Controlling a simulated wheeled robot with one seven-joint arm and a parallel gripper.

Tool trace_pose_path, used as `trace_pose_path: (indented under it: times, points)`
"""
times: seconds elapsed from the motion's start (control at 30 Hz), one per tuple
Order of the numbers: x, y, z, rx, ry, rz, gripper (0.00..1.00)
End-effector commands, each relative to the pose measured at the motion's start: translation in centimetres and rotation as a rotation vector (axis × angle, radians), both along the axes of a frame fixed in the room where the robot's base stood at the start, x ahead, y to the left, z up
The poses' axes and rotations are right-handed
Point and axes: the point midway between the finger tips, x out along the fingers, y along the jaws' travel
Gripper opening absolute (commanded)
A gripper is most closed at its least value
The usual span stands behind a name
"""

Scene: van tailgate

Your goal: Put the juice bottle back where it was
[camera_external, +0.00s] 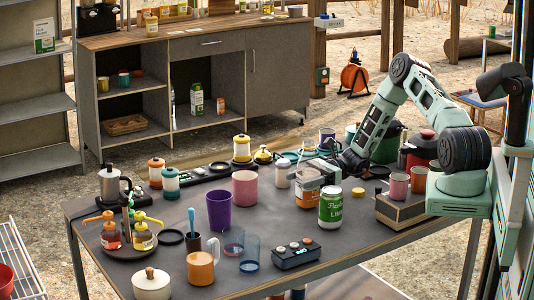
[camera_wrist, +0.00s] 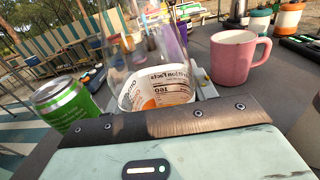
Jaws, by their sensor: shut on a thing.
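The juice bottle (camera_external: 307,193) is clear, with a white and orange label. My gripper (camera_external: 318,172) is shut on it, above the dark table (camera_external: 185,262). In the wrist view the bottle (camera_wrist: 160,90) fills the space between the jaws of my gripper (camera_wrist: 165,105), with its printed label facing the camera. I cannot tell whether its base touches the table. In the outside view my gripper hides part of its top.
A green can (camera_external: 332,208) stands close in front of the bottle. A pink mug (camera_external: 245,188) and a purple cup (camera_external: 219,210) are to the left. A black device (camera_external: 296,253) lies in front. A box with cups (camera_external: 400,210) stands on the right.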

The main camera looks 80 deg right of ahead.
Motion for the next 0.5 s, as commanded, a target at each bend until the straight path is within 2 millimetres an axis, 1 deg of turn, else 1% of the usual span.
trace_pose_path:
  times: [0.07,0.3,0.43,0.47,0.5]
  points:
    - [0.00,0.04,-0.36,0.001,-0.001,0.001,0.25]
    - [0.01,0.02,-0.42,0.000,0.000,0.000,0.25]
    - [0.01,0.02,-0.80,0.000,0.000,0.000,0.25]
    - [0.01,0.01,-0.72,0.000,0.000,0.000,0.64]
    - [0.01,0.01,-0.69,0.000,0.000,0.000,0.75]
